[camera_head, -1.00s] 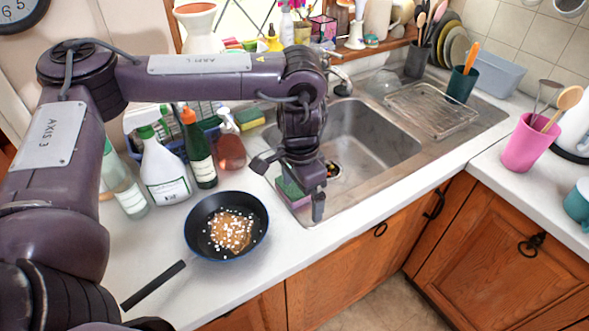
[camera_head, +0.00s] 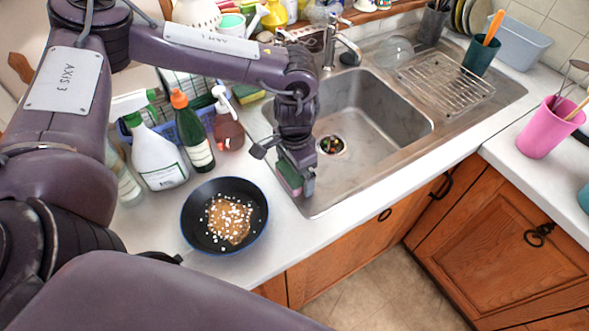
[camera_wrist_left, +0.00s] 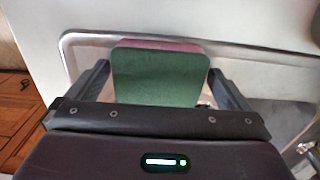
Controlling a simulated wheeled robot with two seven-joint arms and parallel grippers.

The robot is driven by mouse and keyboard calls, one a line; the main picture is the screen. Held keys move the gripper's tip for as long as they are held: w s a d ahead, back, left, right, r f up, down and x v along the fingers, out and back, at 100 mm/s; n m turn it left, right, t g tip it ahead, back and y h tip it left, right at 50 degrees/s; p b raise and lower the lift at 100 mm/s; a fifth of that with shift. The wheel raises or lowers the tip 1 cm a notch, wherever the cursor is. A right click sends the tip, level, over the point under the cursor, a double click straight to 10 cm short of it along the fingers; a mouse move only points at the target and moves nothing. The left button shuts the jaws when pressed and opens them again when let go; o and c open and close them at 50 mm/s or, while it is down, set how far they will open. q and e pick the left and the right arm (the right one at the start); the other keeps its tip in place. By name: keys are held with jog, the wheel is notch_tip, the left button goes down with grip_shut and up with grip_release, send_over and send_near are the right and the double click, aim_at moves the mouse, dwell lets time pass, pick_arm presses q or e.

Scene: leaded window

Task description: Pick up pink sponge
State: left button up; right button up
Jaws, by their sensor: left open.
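The pink sponge (camera_head: 289,178) stands at the near left edge of the sink, largely hidden by my left gripper in the camera_head view. In the left wrist view the sponge (camera_wrist_left: 160,76) shows a broad green face with a thin pink edge along its top. My left gripper (camera_head: 293,180) is open and low over the sponge. In the wrist view its fingers (camera_wrist_left: 160,85) stand on either side of the sponge, with a gap visible at each side near the top. Where the sponge's bottom rests is hidden. My right gripper is not in view.
A black pan (camera_head: 225,216) with food lies left of the gripper. A spray bottle (camera_head: 157,155), a green bottle (camera_head: 195,140) and a red soap bottle (camera_head: 228,125) stand behind it. The sink (camera_head: 370,115) opens to the right, with a faucet (camera_head: 335,45) behind.

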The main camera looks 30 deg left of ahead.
pick_arm(q)
jog(key=shift+f, duration=0.15)
jog(key=c, duration=0.9)
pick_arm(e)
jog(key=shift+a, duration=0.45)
